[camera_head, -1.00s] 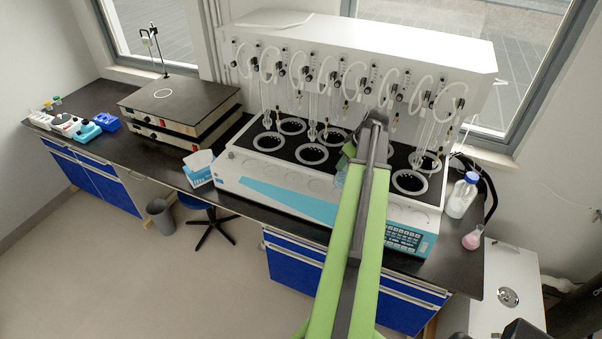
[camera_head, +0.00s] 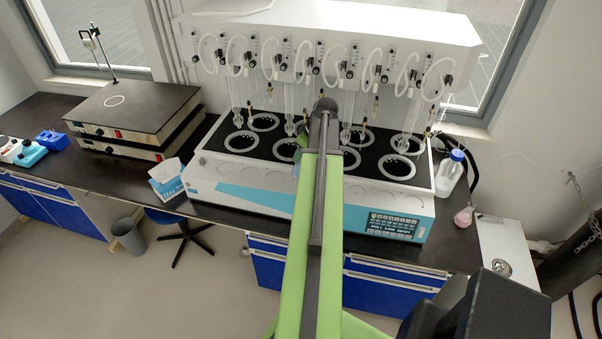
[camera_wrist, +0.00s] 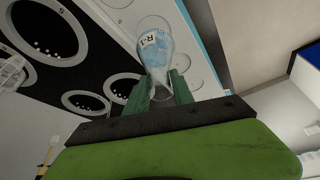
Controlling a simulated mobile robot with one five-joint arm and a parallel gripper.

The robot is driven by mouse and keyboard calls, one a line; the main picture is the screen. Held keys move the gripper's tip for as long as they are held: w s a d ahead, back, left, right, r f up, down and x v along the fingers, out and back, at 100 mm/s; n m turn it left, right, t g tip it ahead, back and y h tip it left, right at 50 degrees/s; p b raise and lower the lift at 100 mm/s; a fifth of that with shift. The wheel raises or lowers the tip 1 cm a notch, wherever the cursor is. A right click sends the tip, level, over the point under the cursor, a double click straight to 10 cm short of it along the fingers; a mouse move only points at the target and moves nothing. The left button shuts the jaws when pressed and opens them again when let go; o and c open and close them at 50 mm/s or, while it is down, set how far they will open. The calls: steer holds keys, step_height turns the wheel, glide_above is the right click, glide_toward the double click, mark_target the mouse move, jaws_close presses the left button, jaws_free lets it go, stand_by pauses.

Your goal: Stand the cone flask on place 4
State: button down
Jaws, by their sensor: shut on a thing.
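My gripper (camera_wrist: 160,88) is shut on the cone flask (camera_wrist: 156,50), a clear flask with pale blue contents and an "R-1" label. In the head view my arm hides most of the gripper, and only a bluish bit of the flask shows left of the arm, by the distiller's front middle. The white distiller (camera_head: 255,195) has a black top with two rows of ringed places. One front ring (camera_head: 394,167) is at the right end. In the wrist view the flask is beside the rings, over the white front strip. A "5" seems to mark the large ring (camera_wrist: 45,30). I cannot make out place 4's number.
Glass tubes and hoses hang over the rings from the distiller's back panel (camera_head: 300,35). A blue-capped bottle (camera_head: 449,175) and a pink flask (camera_head: 463,217) stand at the right. A tissue box (camera_head: 167,180) and a stacked black-topped device (camera_head: 130,110) are at the left.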

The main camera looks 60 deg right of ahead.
step_height(320, 180, down, 5)
steer(key=b, duration=0.4)
steer(key=shift+r, duration=0.2)
steer(key=c, duration=1.1)
jaws_free()
steer(key=shift+f, duration=0.1)
steer(key=shift+p, duration=0.3)
steer(key=p+v, duration=1.1)
steer(key=v, duration=0.1)
